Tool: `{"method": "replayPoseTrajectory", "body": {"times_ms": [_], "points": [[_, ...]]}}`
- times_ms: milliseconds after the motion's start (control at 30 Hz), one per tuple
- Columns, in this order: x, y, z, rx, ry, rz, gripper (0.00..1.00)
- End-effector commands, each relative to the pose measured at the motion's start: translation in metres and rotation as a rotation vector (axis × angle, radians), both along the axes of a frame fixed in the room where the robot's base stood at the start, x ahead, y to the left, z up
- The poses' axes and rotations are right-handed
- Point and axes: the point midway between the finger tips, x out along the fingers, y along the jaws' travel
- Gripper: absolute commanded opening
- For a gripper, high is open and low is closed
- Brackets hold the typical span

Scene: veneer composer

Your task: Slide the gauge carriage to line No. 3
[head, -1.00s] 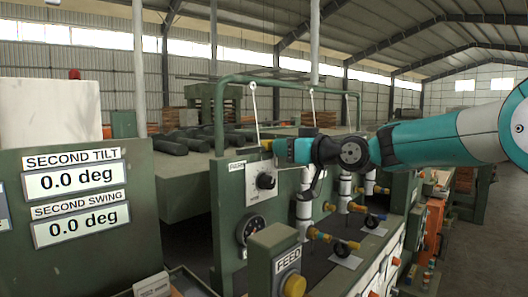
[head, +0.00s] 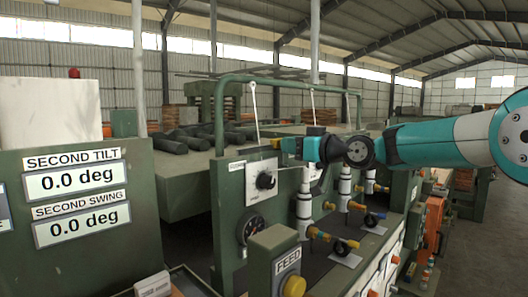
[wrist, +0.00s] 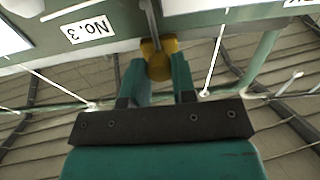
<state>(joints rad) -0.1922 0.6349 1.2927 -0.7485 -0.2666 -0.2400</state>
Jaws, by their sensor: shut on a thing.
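The gauge carriage shows as a yellow-brass block (wrist: 158,62) on a thin grey rod in the wrist view. My gripper (wrist: 160,70) has its teal fingers shut on this block, one on each side. The No. 3 label (wrist: 88,30) appears upside down, to the left of the block and apart from it. In the head view my gripper (head: 282,145) is at the upper part of the green machine frame, above the dial plate. A bit of yellow (head: 277,144) shows at its tip; the rest of the carriage is hidden there.
A green rail (head: 290,83) arches over the frame, with thin white lines (head: 254,110) hanging from it. Below my arm are white valve columns (head: 304,200), a black dial (head: 265,181) and a FEED box (head: 275,262). A cut-off label (wrist: 303,3) is at the wrist view's right edge.

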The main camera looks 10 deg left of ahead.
Motion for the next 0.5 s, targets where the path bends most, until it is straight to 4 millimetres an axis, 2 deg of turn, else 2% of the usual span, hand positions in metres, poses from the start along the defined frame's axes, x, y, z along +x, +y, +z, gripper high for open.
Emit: {"method": "replayPoseTrajectory", "body": {"times_ms": [133,167,267,500], "points": [[0.0,-0.0003,0.0005,0.0,-0.001,-0.001,0.08],[0.0,-0.0003,0.0005,0.0,-0.001,-0.001,0.29],[0.0,-0.0001,0.0004,0.001,-0.001,-0.001,0.53],[-0.0001,0.0,0.0001,0.0,0.0,0.0,0.55]]}}
